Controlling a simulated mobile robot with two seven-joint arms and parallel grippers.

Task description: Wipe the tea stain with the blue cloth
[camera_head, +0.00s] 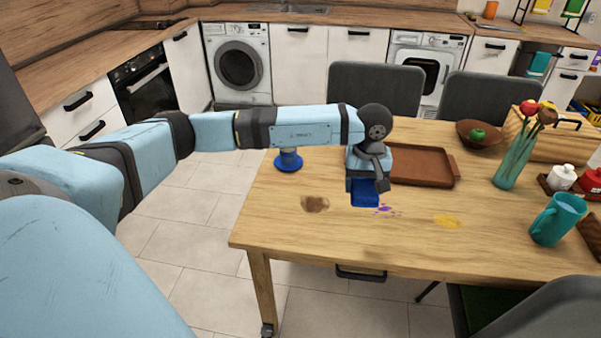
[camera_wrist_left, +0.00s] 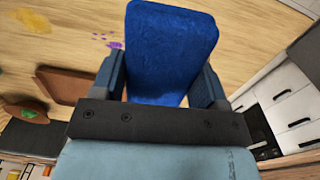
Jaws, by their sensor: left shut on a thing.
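My left gripper (camera_head: 367,188) is above the wooden table, shut on the blue cloth (camera_head: 365,195). The cloth also fills the space between the fingers in the left wrist view (camera_wrist_left: 170,50). A brown tea stain (camera_head: 315,204) is on the table to the left of the cloth in the head view. A small purple stain (camera_head: 385,210) lies just right of the cloth, and it also shows in the left wrist view (camera_wrist_left: 115,44). A yellow stain (camera_head: 447,221) is further right. Whether the cloth touches the table is unclear. My right gripper is not in view.
A brown tray (camera_head: 422,166) lies behind the gripper. A blue object (camera_head: 288,160) stands at the table's back left. A teal vase with flowers (camera_head: 513,160), a bowl (camera_head: 479,134) and a teal pitcher (camera_head: 558,220) are on the right. The front left of the table is clear.

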